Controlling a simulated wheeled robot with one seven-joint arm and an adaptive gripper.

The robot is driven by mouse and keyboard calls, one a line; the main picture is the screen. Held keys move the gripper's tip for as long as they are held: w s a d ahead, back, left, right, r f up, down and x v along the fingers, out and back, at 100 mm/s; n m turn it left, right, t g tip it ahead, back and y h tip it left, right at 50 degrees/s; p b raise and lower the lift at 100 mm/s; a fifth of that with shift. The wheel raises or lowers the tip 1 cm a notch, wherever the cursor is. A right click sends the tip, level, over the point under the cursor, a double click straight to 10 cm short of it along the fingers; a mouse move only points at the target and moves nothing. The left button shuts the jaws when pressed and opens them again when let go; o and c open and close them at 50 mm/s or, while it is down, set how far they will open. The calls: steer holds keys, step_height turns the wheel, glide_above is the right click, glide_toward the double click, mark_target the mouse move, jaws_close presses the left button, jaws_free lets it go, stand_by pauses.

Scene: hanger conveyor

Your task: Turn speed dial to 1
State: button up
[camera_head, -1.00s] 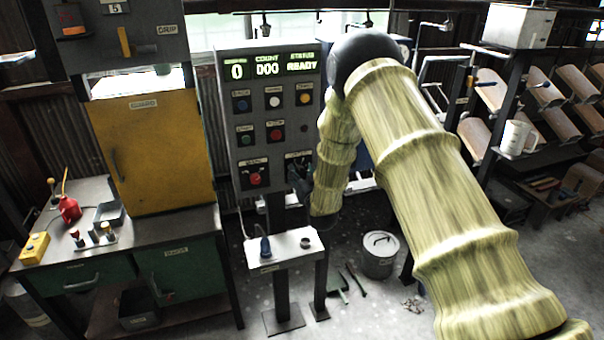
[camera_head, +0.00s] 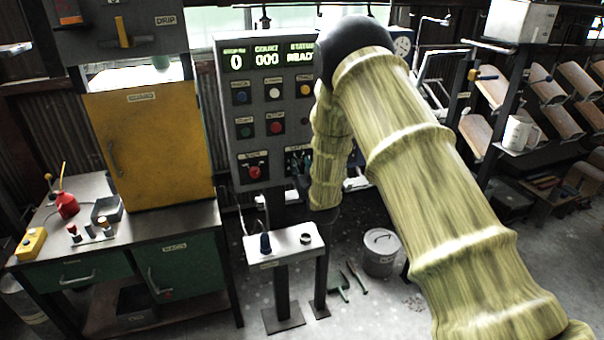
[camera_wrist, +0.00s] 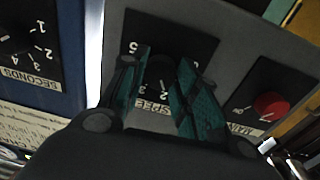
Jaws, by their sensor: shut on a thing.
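The speed dial (camera_wrist: 158,72) is a dark knob on a black plate with white numbers, labelled SPEED, in the wrist view. My gripper (camera_wrist: 165,60) has its two teal fingers on either side of the knob and is shut on it. The numbers 5, 3 and 2 show around the fingers, but the pointer's exact setting is hidden. In the head view the dial is mostly hidden behind my arm and gripper (camera_head: 303,180), at the lower right of the grey control panel (camera_head: 231,130).
A red knob (camera_wrist: 271,105) labelled MAIN sits beside the dial, and a SECONDS dial (camera_wrist: 12,35) is on a blue box across. The panel display (camera_head: 268,57) reads 0, 000 and READY. A small white stand (camera_head: 284,243) is below. A yellow door (camera_head: 150,150) stands left.

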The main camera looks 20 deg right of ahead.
steer(key=n+b, duration=0.1)
steer(key=b, duration=0.1)
steer(key=n+b, duration=0.2)
steer(key=shift+f, duration=0.25)
steer(key=n+b, duration=0.3)
steer(key=shift+r+n, duration=0.15)
steer(key=shift+n, duration=0.15)
steer(key=o, duration=1)
steer(key=shift+r, duration=0.1)
steer(key=s, duration=1.2)
steer(key=shift+f, duration=0.25)
